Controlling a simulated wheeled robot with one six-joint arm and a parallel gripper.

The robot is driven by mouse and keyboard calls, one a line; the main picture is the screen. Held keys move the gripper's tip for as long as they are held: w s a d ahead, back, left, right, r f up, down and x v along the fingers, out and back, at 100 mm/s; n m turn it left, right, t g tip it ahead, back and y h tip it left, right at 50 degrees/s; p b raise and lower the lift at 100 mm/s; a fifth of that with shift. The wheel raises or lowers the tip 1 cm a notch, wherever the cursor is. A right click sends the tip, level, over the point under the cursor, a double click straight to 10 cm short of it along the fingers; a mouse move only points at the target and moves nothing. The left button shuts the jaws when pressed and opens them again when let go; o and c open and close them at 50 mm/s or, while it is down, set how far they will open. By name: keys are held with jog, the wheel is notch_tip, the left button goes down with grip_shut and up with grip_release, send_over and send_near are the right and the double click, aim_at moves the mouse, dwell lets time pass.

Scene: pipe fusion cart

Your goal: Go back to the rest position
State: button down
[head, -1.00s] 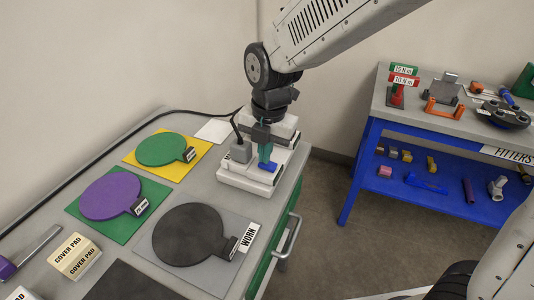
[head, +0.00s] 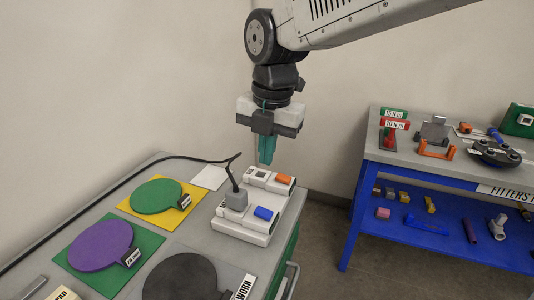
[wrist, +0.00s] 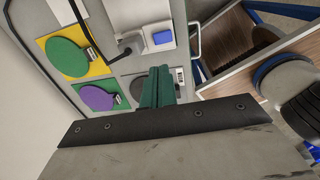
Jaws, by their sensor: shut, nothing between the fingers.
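My gripper (head: 267,150) hangs in the air above the grey cart top, pointing down, with its teal fingers together and nothing between them. In the wrist view my gripper (wrist: 157,88) shows as teal fingers over the cart. A grey plug (head: 236,200) with a black cable sits on the unit. A clear gap shows between the fingertips and the unit.
On the cart lie a green disc (head: 156,196) on a yellow mat, a purple disc (head: 100,245) on a green mat, and a black disc (head: 180,279). A blue bench (head: 440,173) with tools stands at the right. Bare floor separates it from the cart.

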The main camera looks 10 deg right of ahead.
jog(key=s+d+f+m, duration=0.2)
jog(key=s+d+m, duration=1.7)
jog(key=m, duration=1.1)
jog(key=shift+s+d+f+t+h, duration=0.2)
jog(key=shift+d+t+h, duration=0.2)
jog(key=shift+d, duration=0.8)
